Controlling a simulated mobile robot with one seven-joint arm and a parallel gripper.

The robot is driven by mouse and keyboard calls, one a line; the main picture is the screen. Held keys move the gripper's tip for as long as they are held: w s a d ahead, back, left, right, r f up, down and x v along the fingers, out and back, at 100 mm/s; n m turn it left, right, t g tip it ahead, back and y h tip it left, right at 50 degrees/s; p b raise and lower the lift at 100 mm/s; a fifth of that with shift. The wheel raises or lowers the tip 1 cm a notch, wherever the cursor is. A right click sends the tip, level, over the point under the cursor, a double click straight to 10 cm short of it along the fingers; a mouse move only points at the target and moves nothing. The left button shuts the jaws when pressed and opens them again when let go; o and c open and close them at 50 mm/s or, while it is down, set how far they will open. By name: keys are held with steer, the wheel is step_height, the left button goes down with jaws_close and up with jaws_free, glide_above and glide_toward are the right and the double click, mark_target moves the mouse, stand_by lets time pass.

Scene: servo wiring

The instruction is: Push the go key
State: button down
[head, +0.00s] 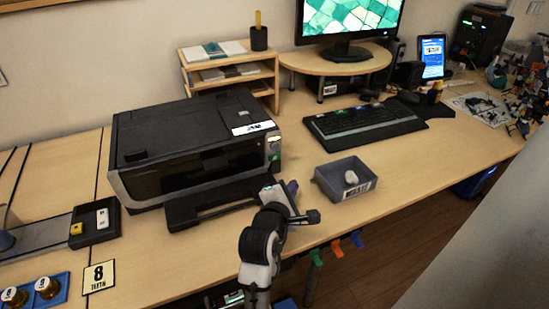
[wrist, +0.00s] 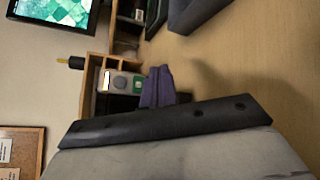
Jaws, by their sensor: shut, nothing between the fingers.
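The printer (head: 190,145) stands on the desk. Its small control panel is at the right end of its front, with a lit display (head: 273,139) and a green key (head: 274,157) below it. No lettering is readable, but this green key looks like the go key. In the wrist view the panel shows a display, a round grey knob and the green key (wrist: 138,83). My gripper (head: 291,187) is shut and empty, in front of and below the panel. In the wrist view its purple fingers (wrist: 158,86) are just right of the green key; contact cannot be told.
The printer's output tray (head: 205,205) juts out left of my gripper. A grey bin (head: 345,180) holding a white object is to the right. A keyboard (head: 362,122) lies behind the bin. A wooden shelf (head: 230,70) stands behind the printer.

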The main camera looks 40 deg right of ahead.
mark_target(280, 158)
steer(key=w, duration=0.2)
steer(key=w+d, duration=0.1)
steer(key=w, duration=0.4)
steer(key=shift+d+p, duration=0.3)
steer(key=shift+p, duration=0.1)
steer(key=shift+w+d, duration=0.2)
steer(key=shift+w, duration=0.5)
steer(key=shift+w, duration=0.1)
stand_by(1.0)
steer(key=shift+w+d+p, duration=0.1)
steer(key=shift+w+p, duration=0.2)
steer(key=shift+p, duration=0.05)
steer(key=shift+w+d, duration=0.1)
steer(key=shift+w, duration=0.25)
stand_by(0.5)
stand_by(0.3)
steer(key=shift+s+a+p, duration=0.25)
steer(key=shift+s+p, duration=0.15)
steer(key=shift+s, duration=0.35)
steer(key=shift+s+a+p, duration=0.15)
steer(key=shift+s+a, duration=0.05)
steer(key=shift+s, duration=0.6)
steer(key=shift+s+a+p, duration=0.2)
steer(key=shift+s, duration=0.65)
steer(key=shift+s+a+p, duration=0.15)
steer(key=shift+s+a, duration=0.05)
steer(key=shift+s, duration=0.6)
